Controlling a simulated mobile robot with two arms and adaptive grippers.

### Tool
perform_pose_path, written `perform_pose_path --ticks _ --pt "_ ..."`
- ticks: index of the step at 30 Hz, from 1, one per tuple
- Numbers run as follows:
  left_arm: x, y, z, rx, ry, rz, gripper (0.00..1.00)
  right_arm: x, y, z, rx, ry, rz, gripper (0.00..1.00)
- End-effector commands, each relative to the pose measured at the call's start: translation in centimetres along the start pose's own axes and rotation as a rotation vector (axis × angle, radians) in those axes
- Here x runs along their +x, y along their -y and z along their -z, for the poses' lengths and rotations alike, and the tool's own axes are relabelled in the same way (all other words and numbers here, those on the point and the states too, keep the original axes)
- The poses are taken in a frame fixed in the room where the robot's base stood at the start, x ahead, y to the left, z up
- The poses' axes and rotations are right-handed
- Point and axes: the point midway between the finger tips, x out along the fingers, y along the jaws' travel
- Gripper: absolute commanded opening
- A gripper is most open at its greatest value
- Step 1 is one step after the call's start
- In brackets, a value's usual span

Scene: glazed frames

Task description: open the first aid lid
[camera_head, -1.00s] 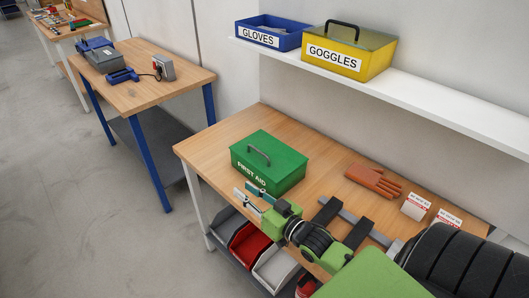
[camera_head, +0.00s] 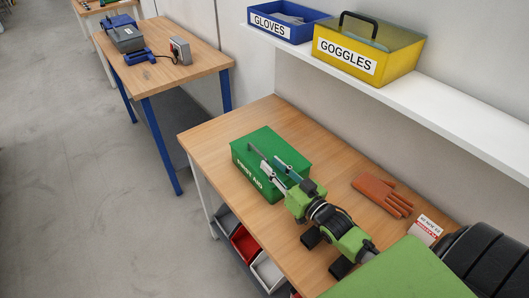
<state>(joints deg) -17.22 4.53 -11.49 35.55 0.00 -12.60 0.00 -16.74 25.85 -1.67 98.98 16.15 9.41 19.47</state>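The green first aid box (camera_head: 247,176) stands on the wooden workbench with its lid (camera_head: 285,145) shut. A grey handle (camera_head: 256,152) lies along the top of the lid, partly confused with the fingers. My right gripper (camera_head: 269,163) reaches in from the lower right over the lid. Its two fingers are apart, with the tips near the handle. I cannot tell whether they touch it. My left gripper is not in view.
Orange gloves (camera_head: 381,193) and a white and red card (camera_head: 427,228) lie to the right on the bench. A shelf above holds a blue gloves bin (camera_head: 281,28) and a yellow goggles bin (camera_head: 345,57). Red and white bins hang below the bench's front edge.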

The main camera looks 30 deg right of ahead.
Motion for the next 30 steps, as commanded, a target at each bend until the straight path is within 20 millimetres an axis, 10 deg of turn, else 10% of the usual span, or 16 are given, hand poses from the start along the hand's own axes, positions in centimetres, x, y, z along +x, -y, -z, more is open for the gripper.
perform_pose_path --ticks 12,25,30 --pt "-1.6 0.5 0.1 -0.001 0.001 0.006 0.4 5.4 0.0 0.2 0.0 -0.001 -0.001 0.23" --pt "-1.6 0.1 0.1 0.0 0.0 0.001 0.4 6.1 0.0 0.0 0.0 0.0 -0.001 0.23" --pt "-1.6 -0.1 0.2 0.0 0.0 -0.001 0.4 6.1 0.0 0.1 0.0 0.0 -0.001 0.0"
